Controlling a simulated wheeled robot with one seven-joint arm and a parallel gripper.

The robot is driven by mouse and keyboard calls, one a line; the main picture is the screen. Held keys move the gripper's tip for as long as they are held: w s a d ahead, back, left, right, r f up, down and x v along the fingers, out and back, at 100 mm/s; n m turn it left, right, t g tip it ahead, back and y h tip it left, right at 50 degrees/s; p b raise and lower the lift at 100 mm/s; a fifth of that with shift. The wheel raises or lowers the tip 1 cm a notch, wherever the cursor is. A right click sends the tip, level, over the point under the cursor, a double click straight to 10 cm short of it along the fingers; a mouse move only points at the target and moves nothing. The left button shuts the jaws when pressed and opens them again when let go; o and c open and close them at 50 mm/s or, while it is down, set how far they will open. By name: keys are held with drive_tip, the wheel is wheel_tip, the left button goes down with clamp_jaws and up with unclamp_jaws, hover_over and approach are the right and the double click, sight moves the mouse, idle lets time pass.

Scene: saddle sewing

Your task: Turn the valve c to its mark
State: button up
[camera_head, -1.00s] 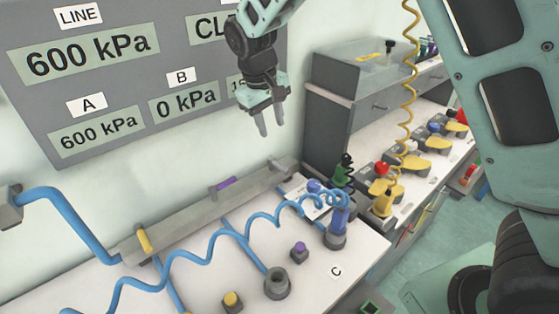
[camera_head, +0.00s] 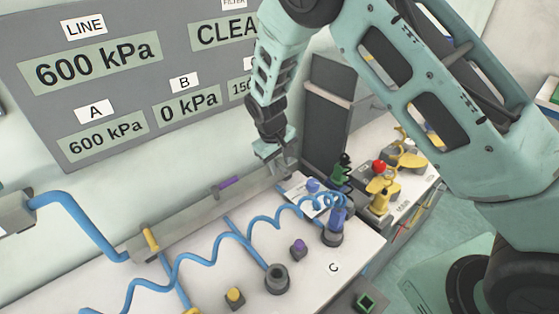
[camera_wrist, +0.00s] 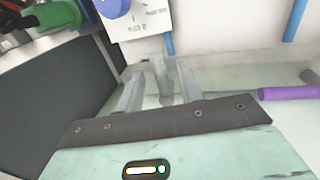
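My gripper (camera_head: 280,172) points down at the far right end of the grey manifold (camera_head: 190,222). In the wrist view its two fingers (camera_wrist: 160,85) are apart. A slim grey piece (camera_wrist: 160,74) shows between them; it may be the handle of valve c, but I cannot tell, nor whether the fingers touch it. No letter shows on it. A purple handle (camera_head: 228,182) lies along the manifold, also seen in the wrist view (camera_wrist: 290,92). A yellow handle (camera_head: 151,240) sits farther left. A C label (camera_head: 334,267) lies on the bench.
A coiled blue hose (camera_head: 205,258) runs across the bench to a blue connector (camera_head: 337,215). A printed sheet (camera_head: 325,203) and a blue knob (camera_head: 313,185) lie right of my gripper. The wall panel (camera_head: 190,75) reads 600 kPa for line and A, 0 for B.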

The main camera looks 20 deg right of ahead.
clamp_jaws()
